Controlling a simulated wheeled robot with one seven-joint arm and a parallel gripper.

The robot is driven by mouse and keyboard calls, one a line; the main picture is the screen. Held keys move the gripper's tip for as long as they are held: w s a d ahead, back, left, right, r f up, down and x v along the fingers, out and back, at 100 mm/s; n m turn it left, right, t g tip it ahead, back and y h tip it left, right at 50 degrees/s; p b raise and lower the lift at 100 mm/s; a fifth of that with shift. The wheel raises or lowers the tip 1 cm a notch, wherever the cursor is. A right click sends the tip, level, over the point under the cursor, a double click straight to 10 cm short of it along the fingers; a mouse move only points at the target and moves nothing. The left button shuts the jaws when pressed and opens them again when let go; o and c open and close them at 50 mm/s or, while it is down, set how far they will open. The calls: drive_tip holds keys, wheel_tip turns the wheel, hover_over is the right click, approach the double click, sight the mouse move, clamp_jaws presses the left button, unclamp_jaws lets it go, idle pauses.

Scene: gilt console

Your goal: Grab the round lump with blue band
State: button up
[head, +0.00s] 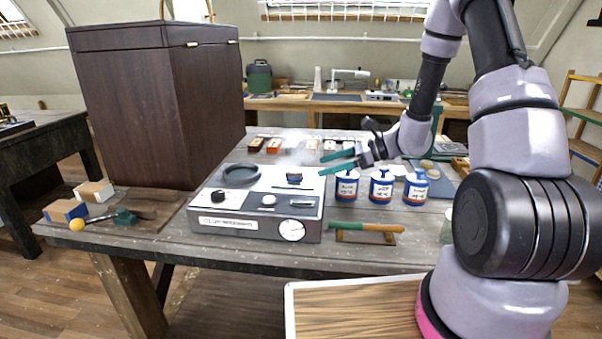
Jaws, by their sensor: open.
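I cannot clearly make out a round lump with a blue band. Small pale tan round lumps (427,164) lie on a dark mat at the right, partly hidden behind the canisters and my arm; a band on them is too small to tell. My gripper (323,166) has teal fingers spread apart, with nothing visible between them.
Several blue-and-white canisters (381,188) stand right of my gripper. A grey device (255,222) with a dial fills the table's middle. A tall brown cabinet (150,110) stands left. A green-and-orange tool (366,227) rests near the front edge.

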sight(298, 171)
drive_tip(key=x, duration=0.8)
drive_tip(key=shift+w+a+r, duration=0.1)
drive_tip(key=shift+w+r, duration=0.05)
drive_tip(key=shift+w, duration=0.15)
clamp_jaws()
